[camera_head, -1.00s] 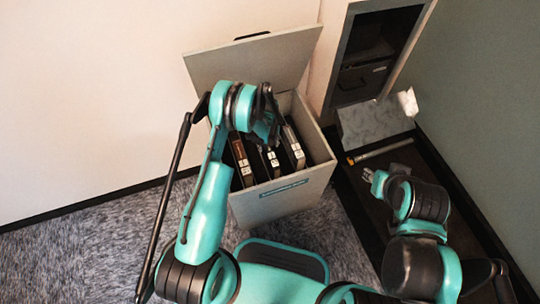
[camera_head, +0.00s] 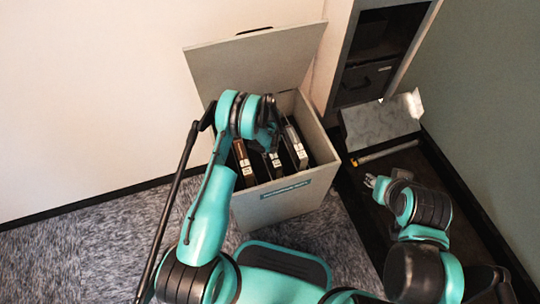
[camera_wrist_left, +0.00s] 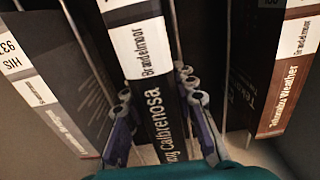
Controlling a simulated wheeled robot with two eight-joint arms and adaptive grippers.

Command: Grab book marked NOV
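Several books stand upright, spines up, in a grey open-lidded bin (camera_head: 285,197). The marking NOV is not readable on any spine; this book's upper label is cut off. My left gripper (camera_head: 266,140) is over the bin in the head view, its fingers mostly hidden. My right gripper (camera_head: 371,181) is small and away from the bin.
A dark book (camera_wrist_left: 45,85) labelled HIS stands left, and a brown-spined book (camera_wrist_left: 280,95) stands right. The bin's raised lid (camera_head: 250,65) leans at the back. A grey cabinet (camera_head: 333,65) and a pale panel (camera_head: 380,122) stand to the right. Carpet is clear at left.

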